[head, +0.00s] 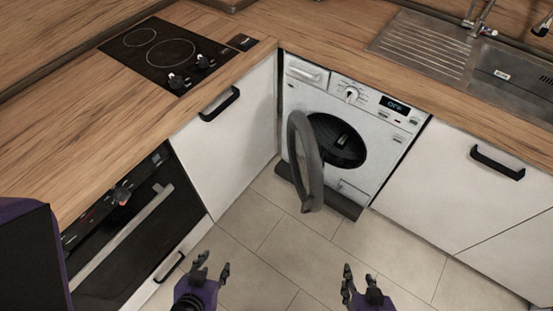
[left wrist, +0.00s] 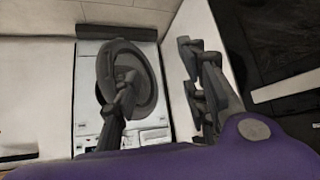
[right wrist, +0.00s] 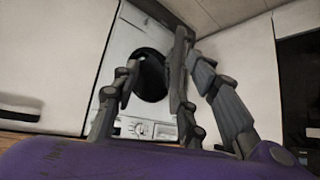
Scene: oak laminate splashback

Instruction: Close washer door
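The washer (head: 397,160) is a white front-loader under the counter in the corner, with a dark drum opening (head: 340,140). Its grey ring-shaped door (head: 314,195) stands wide open, swung out from the left side of the opening. The washer also shows beyond the fingers in the left wrist view (left wrist: 88,75) and right wrist view (right wrist: 118,48). My left gripper (head: 211,268) is open and empty, low in the head view, in front and left of the door. My right gripper (head: 358,276) is open and empty, in front and right of it. Neither touches the door.
White cabinets (head: 230,130) flank the washer, with an oven (head: 125,240) at the left. The wooden worktop (head: 90,95) carries a black hob (head: 165,55) and a sink (head: 510,70). The tiled floor (head: 280,245) before the washer is clear.

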